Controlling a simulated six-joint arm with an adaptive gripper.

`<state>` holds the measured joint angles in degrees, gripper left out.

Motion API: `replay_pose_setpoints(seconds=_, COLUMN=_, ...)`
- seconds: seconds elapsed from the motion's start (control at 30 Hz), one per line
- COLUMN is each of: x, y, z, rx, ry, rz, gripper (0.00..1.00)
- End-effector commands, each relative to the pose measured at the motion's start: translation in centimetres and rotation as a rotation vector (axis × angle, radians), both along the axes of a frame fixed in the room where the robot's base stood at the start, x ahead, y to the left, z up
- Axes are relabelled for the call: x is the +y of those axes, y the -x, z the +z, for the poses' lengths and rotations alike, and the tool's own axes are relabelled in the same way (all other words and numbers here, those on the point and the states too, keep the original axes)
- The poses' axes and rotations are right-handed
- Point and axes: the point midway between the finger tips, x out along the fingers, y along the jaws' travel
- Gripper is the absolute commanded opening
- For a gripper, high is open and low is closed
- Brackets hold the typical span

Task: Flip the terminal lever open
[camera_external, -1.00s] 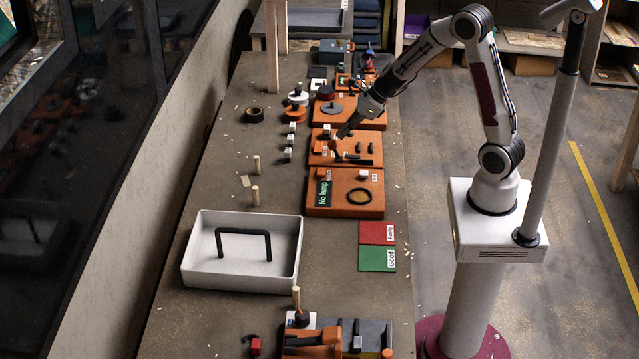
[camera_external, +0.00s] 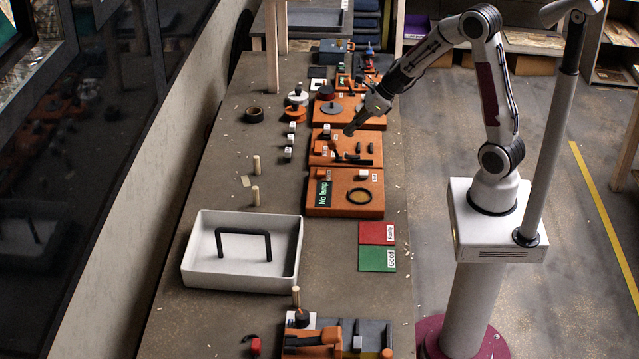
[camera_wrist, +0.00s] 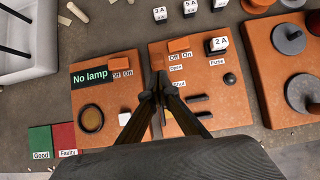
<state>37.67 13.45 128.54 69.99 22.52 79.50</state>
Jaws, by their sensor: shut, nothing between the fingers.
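The middle orange box (camera_external: 322,158) carries the terminal lever (camera_external: 334,145), a small orange piece on its left part. In the wrist view the same box (camera_wrist: 204,88) has "Open" and "Shut" labels beside the lever (camera_wrist: 156,66), which is partly hidden behind my fingertips. My gripper (camera_external: 349,131) is shut and empty, just above and right of the lever in the outside view. In the wrist view my fingertips (camera_wrist: 158,94) meet close to the lever and the "Shut" label. I cannot tell whether they touch the lever, nor its exact angle.
The box also bears black bars (camera_wrist: 195,107), a black knob (camera_wrist: 229,79) and a white 2 A fuse block (camera_wrist: 217,46). A white tray (camera_external: 190,262) stands at front left.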

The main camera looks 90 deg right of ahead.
Motion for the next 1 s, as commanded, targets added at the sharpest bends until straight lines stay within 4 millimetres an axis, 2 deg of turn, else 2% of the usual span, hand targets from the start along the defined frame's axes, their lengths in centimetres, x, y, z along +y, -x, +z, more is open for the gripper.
replay_pose_setpoints(seconds=0.13, x=-0.1, y=1.6, z=0.7, rx=-0.001, ry=0.001, rz=-0.003, gripper=0.00)
replay_pose_setpoints(seconds=0.77, x=0.0, y=0.7, z=5.6, rx=-0.001, ry=0.002, rz=0.001, gripper=0.00)
replay_pose_setpoints(seconds=1.0, x=-0.1, y=0.4, z=8.0, rx=-0.002, ry=0.002, rz=0.000, gripper=0.00)
